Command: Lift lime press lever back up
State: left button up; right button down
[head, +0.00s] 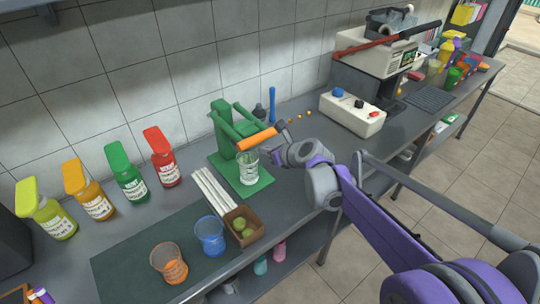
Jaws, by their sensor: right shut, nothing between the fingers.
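The green lime press (222,132) stands on the counter near the tiled wall. Its lever ends in an orange handle (257,139) that points right and slightly up, roughly level, over the base. A clear glass (249,170) with a label stands on the green base under the lever. My right gripper (282,136) is shut and empty at the right end of the orange handle. Whether it touches the handle is hard to tell. My left gripper is not in view.
White straws (213,191) and a brown box of limes (243,226) lie in front of the press. Blue (210,236) and orange (169,263) cups stand on a dark mat. Several sauce bottles (128,178) line the left. A white control box (351,113) stands right.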

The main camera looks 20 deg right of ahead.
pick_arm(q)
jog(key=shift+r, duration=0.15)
pick_arm(e)
jog(key=shift+w+r, duration=0.1)
jog(key=shift+r, duration=0.35)
jog(key=shift+r, duration=0.1)
